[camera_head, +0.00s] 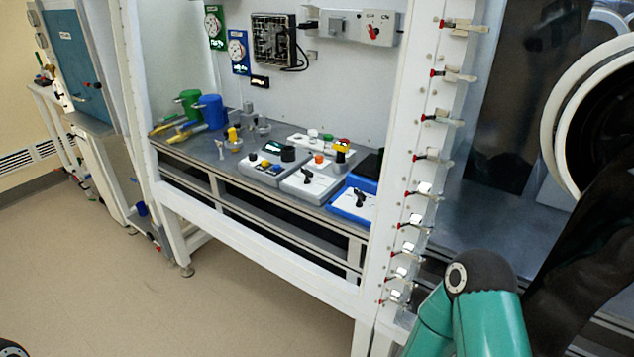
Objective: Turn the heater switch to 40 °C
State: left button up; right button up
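I cannot read any label that marks the heater switch or 40 °C. Several control boxes stand on the bench inside the open white-framed cabinet. A grey box (310,182) has a black rotary handle. A blue-edged box (354,202) to its right also has a black handle. Another grey box (265,168) has a round black knob and coloured buttons. On the back wall, a white panel (357,26) carries a red knob (373,31). Teal links of my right arm show at the lower right. Neither gripper is in view.
White posts frame the cabinet, with a column of red-tipped clamps (433,118) on the right post. A dark round glove port (615,120) is at the right. The floor (110,290) in front is clear.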

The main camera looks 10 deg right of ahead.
aim_at(305, 172)
jog(key=u, duration=0.55)
jog(key=i, duration=1.1)
jog(key=z, duration=0.55)
